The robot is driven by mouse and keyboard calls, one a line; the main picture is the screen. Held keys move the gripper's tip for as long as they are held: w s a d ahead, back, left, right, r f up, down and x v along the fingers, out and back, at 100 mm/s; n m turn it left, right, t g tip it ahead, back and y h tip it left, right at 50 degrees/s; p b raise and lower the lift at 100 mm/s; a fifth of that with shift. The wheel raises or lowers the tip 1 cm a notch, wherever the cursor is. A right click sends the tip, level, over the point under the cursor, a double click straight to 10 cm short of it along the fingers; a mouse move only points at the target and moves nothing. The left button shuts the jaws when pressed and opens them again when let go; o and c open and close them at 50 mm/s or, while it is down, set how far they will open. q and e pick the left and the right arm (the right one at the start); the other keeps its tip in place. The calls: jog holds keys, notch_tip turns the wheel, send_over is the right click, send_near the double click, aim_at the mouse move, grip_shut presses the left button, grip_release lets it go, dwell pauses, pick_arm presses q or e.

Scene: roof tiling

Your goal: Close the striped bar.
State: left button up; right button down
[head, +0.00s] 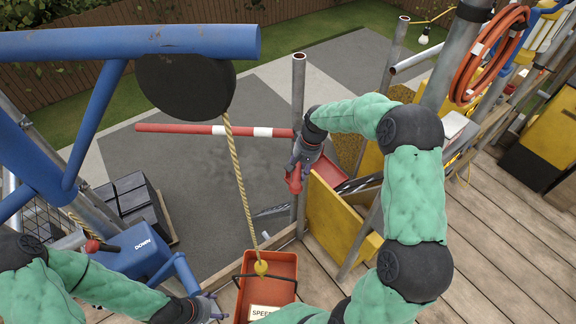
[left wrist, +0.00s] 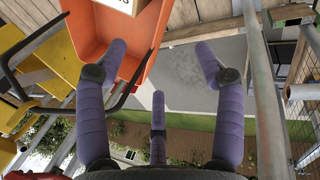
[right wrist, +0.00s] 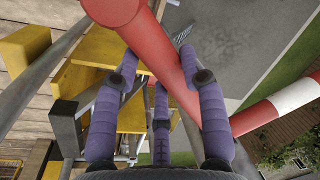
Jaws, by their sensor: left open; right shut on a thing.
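The striped bar (head: 210,129), red with white bands, lies roughly level from the far left to the upright post. It also shows at the right of the right wrist view (right wrist: 296,95). My right gripper (head: 297,172) is shut on a red tube (right wrist: 160,50) with a rounded end, which seems to belong to the bar. Where tube and bar meet is hidden behind a finger. My left gripper (head: 208,303) is open and empty, low beside the orange-red bucket (head: 245,272); the bucket's side shows close by in the left wrist view.
The bucket hangs on a rope (head: 240,190) below a dark round wheel (head: 186,85). A blue hoist frame (head: 130,42) stands at left. A grey post (head: 298,95) and a yellow board (head: 335,222) are close to my right gripper.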

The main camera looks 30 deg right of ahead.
jog(key=s+d+n+g+p, duration=0.1)
jog(key=s+d+n, duration=0.1)
jog(key=d+n, duration=0.6)
jog(key=shift+d+g, duration=0.3)
jog(key=shift+d, duration=1.75)
jog(key=c, duration=0.7)
grip_release()
jog(key=shift+w+d, duration=0.1)
jog(key=shift+d, duration=0.05)
jog(key=r, duration=0.4)
jog(key=d+r, duration=0.1)
jog(key=r, duration=0.3)
jog(key=d+r, duration=0.1)
jog(key=r, duration=0.2)
jog(key=shift+w+d+r, duration=0.1)
jog(key=shift+w+r, duration=0.05)
jog(key=shift+r, duration=0.25)
